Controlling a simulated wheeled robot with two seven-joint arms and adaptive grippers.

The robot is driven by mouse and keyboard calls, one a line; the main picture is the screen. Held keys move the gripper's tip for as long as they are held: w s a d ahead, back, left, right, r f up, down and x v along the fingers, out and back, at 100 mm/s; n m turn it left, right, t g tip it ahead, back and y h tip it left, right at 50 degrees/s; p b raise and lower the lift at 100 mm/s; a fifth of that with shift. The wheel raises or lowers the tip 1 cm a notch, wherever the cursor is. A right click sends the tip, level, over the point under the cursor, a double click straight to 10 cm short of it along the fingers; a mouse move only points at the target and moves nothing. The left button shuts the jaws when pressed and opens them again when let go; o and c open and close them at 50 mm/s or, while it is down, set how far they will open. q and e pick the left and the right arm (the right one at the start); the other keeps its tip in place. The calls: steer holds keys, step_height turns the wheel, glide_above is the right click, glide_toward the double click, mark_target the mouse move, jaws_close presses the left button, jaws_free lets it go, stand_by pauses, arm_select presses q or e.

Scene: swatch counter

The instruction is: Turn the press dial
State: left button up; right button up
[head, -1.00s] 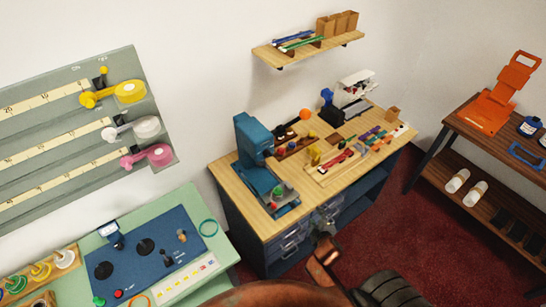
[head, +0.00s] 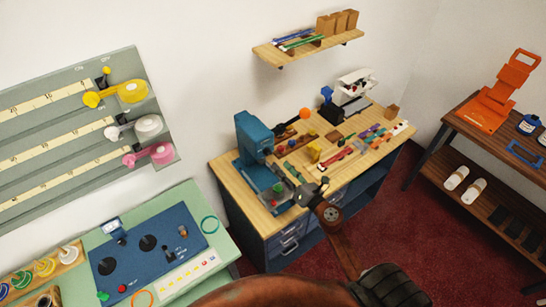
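The blue press (head: 250,140) stands at the left end of the wooden workbench. Its base carries a small green round knob (head: 278,187) with a red spot close by; these are too small to tell which one is the dial. My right gripper (head: 310,192) is over the bench's front edge, just right of the press base and apart from the green knob in the picture. It is small and dark, and its finger opening is not clear. Nothing can be made out in it. My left gripper is not in view.
The workbench (head: 232,187) holds several coloured small items right of the press and an orange-tipped tool (head: 304,114) behind. A green table (head: 215,262) with a blue control panel (head: 135,265) stands at the left. A dark shelf unit (head: 470,150) stands at the right over red carpet.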

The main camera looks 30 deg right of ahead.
mark_target(270, 154)
steer(key=w, duration=0.4)
steer(key=w+p, duration=0.1)
steer(key=w, duration=0.2)
steer(key=shift+a, duration=0.25)
steer(key=shift+c, duration=0.3)
jaws_close()
